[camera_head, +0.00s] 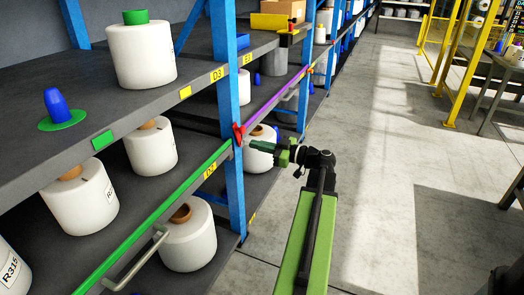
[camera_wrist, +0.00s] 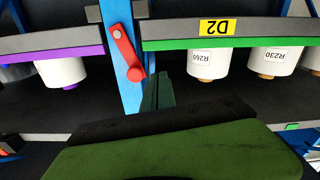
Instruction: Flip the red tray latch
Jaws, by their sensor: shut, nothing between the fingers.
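The red latch (camera_head: 239,133) is a small lever on the blue rack post, between the green-edged tray (camera_head: 150,222) and the purple-edged tray (camera_head: 278,95). In the wrist view, which is upside down, the red latch (camera_wrist: 127,52) lies tilted across the post, with a round pivot at its upper end in the picture. My gripper (camera_head: 254,146) is shut and empty, its tip just right of the latch. In the wrist view my gripper (camera_wrist: 158,92) points at the post's edge, just below and right of the latch. I cannot tell whether they touch.
The blue post (camera_head: 234,195) and the tray edges are close to my gripper. White bobbins (camera_head: 188,240) stand on the shelves, and a grey handle (camera_head: 140,262) sticks out below the green edge. The concrete aisle (camera_head: 385,150) on the right is clear.

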